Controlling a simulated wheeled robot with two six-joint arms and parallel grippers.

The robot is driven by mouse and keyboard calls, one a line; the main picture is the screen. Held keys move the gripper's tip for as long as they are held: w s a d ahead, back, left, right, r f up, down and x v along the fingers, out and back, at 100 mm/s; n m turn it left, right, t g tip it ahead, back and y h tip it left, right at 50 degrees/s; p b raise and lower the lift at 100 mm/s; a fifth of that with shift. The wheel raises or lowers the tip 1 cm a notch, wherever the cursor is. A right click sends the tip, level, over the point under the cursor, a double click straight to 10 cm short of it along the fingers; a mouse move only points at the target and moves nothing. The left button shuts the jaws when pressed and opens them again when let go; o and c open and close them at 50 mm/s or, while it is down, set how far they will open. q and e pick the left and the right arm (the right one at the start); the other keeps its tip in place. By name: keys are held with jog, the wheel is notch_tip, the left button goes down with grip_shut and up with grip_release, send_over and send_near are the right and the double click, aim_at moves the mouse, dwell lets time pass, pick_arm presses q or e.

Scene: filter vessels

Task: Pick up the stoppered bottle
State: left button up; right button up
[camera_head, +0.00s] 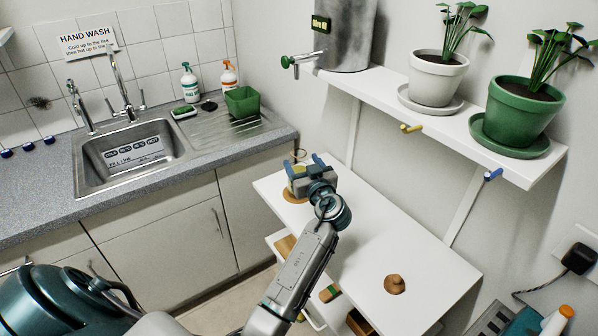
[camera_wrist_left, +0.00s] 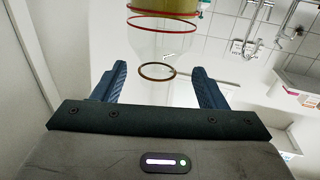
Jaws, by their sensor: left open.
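A clear vessel (camera_wrist_left: 165,45) with red rings and yellow-green contents shows upside down at the top of the left wrist view, with a brown ring at its near end. In the head view the glass vessel (camera_head: 299,155) stands at the white table's far corner, mostly hidden behind my left gripper (camera_head: 304,165). I cannot make out a stopper on it. My left gripper is open, its blue fingers (camera_wrist_left: 157,85) on either side of the brown ring's line. I cannot tell whether they touch the glass. My right gripper is out of view.
A brown knobbed object (camera_head: 394,284) sits on the white table (camera_head: 345,235). Above is a shelf (camera_head: 385,95) with a metal urn (camera_head: 346,35) and two potted plants. The sink (camera_head: 130,160) and counter are left. The table's middle is clear.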

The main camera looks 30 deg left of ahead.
aim_at(301, 160)
pick_arm(q)
jog(key=p+x, duration=0.2)
jog(key=x, duration=0.1)
jog(key=shift+w+a+r, duration=0.2)
jog(key=shift+w, duration=0.1)
jog(key=shift+w+a+f, duration=0.2)
jog(key=shift+a, duration=0.15)
jog(key=shift+d, duration=0.1)
jog(key=c, duration=1.4)
jog(key=shift+s+r, duration=0.1)
grip_shut()
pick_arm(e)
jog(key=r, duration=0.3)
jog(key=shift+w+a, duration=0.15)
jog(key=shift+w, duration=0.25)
